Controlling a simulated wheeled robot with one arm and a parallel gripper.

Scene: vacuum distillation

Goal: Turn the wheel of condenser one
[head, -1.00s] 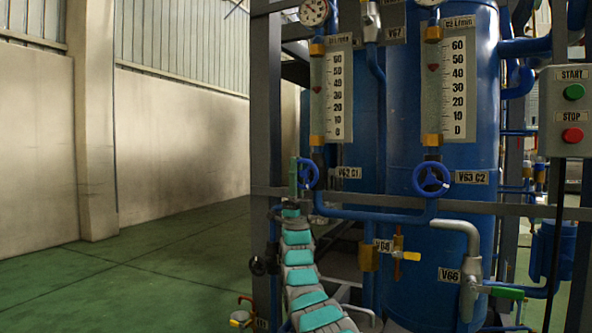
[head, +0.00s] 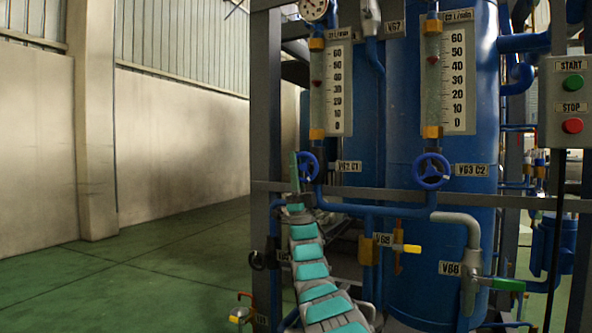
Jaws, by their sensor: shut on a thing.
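The blue wheel of condenser one (head: 309,166) sits below the left flow gauge, beside the label V62 C1 (head: 348,167). It is seen nearly from the side. My gripper (head: 299,168) is at the wheel's left edge, at the end of my grey and teal arm. It is shut on the wheel, though its fingertips are small and partly hidden from this view.
A second blue wheel (head: 432,171), labelled V63 C2, is to the right. A grey horizontal beam (head: 400,196) runs just below both wheels. Yellow-handled V68 (head: 406,248) and green-handled V66 (head: 502,284) are lower right. The green floor (head: 130,275) at left is clear.

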